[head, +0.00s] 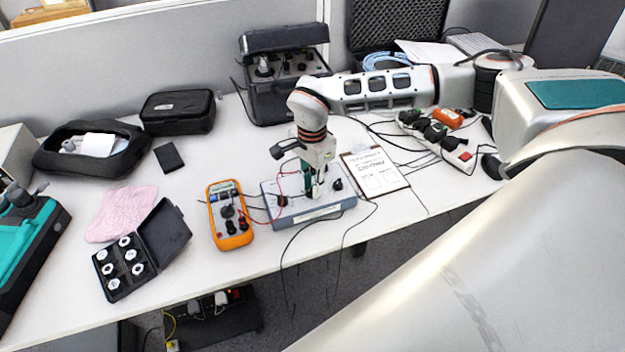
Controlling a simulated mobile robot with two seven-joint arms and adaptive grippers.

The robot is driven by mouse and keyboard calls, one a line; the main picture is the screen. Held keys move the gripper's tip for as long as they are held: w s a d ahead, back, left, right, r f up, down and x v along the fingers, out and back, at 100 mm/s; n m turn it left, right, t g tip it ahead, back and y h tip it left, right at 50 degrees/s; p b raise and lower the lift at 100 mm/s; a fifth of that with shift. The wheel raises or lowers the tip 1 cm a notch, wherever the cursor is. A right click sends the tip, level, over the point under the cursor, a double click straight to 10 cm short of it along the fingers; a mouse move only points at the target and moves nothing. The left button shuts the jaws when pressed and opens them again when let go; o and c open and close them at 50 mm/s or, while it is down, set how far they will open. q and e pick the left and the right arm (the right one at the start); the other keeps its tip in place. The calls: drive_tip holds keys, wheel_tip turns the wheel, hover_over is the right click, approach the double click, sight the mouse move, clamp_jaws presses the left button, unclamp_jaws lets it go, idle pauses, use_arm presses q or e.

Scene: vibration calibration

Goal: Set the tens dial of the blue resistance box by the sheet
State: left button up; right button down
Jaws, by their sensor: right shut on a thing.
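The blue resistance box (318,212) sits near the front edge of the white table, with a pale grey-blue top. A black knob shows at its left (282,200) and another dial at its right (338,184). My right gripper (314,190) points down onto the middle of the box, shut on the dial there, which its fingers mostly hide. The dial markings are too small to read. The sheet (374,172) lies on a clipboard right of the box, its writing too small to read. My left gripper is not in view.
An orange multimeter (231,214) lies left of the box, with leads running to it. An open black case (125,262) of white-topped pieces, a pink cloth (120,213) and a black pouch (178,112) are farther left. A power strip (440,142) and cables lie at right.

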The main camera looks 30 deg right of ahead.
drive_tip(key=m+p, duration=0.1)
drive_tip(key=m, duration=0.2)
drive_tip(key=shift+s+m, duration=0.1)
drive_tip(key=shift+m, duration=0.3)
drive_tip(key=shift+m+p, duration=0.65)
drive_tip(key=shift+m, duration=1.05)
drive_tip(key=c, duration=1.9)
unclamp_jaws()
drive_tip(key=shift+r, duration=0.1)
wheel_tip(320, 180, up, 12)
drive_tip(key=shift+f, duration=0.1)
